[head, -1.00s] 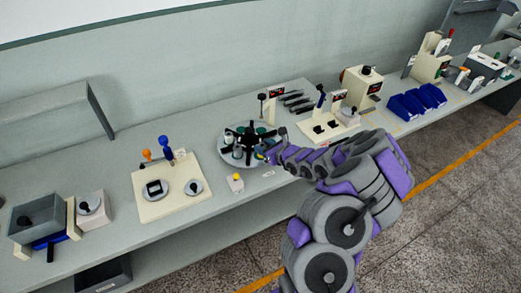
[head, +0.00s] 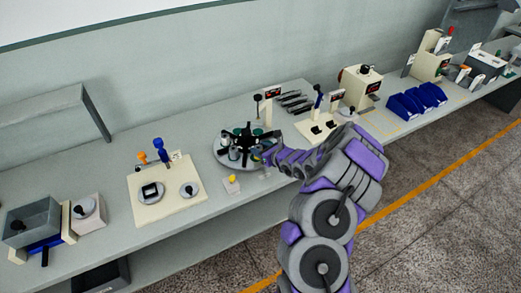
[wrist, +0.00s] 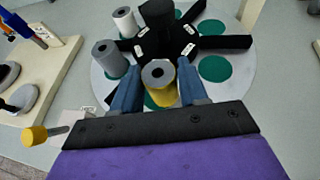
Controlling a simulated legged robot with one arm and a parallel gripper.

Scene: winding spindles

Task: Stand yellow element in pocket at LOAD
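The yellow element (wrist: 160,96), a short cylinder with a grey top and a dark centre hole, stands between the two blue fingers of my gripper (wrist: 160,88) in the wrist view. The fingers touch or nearly touch its sides, and it looks held. It is over the near part of the round turntable (wrist: 236,98), with a green pocket patch partly showing beside it. Whether its base rests in the pocket is hidden. In the head view my gripper (head: 267,157) is at the right near edge of the turntable (head: 222,160). The LOAD label is too small to read.
A black spoked hub (wrist: 165,40) divides the turntable's pockets. A grey cylinder (wrist: 110,58) and a white cylinder (wrist: 125,21) stand to the left; green pockets (wrist: 215,68) to the right look empty. A yellow-knobbed block (head: 231,185) sits close in front of the turntable.

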